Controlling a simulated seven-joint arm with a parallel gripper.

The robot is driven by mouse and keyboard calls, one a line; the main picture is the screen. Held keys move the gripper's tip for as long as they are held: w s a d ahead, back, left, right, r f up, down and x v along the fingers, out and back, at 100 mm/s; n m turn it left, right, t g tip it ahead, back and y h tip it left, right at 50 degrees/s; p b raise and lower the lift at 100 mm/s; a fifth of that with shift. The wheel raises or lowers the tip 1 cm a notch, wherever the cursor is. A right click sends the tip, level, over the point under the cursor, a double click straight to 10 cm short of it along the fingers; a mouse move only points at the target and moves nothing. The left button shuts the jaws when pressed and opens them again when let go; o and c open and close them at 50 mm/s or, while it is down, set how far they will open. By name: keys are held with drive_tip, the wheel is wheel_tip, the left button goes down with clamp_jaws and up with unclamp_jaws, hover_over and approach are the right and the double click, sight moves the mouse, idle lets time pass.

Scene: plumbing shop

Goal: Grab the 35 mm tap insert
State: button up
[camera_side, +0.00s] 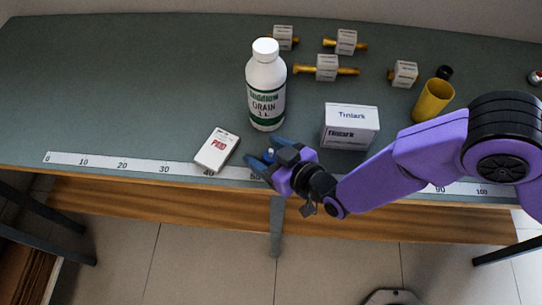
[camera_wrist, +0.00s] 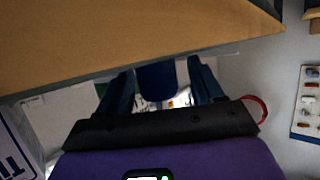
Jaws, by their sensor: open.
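My gripper (camera_side: 268,163) is purple with dark blue fingers and is low over the bench's front edge, by the ruler strip. Its fingers are apart. In the side view a small blue piece with a pale top (camera_side: 269,154) shows between the fingers; it may be the tap insert, but I cannot read a size on it. In the wrist view the gripper (camera_wrist: 160,88) has one finger on each side of a dark blue rounded piece (camera_wrist: 157,80). Whether the fingers touch it I cannot tell. Its lower part is hidden.
A white drain bottle (camera_side: 266,88) stands behind the gripper. A yellow cup (camera_side: 433,100) and several brass fittings with white labelled blocks (camera_side: 327,68) are farther back. The bench's left is clear.

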drive_tip(key=shift+w+a+f, duration=0.1)
drive_tip(key=shift+w+a, duration=0.1)
drive_tip(key=c, duration=1.1)
drive_tip(key=shift+o, duration=0.2)
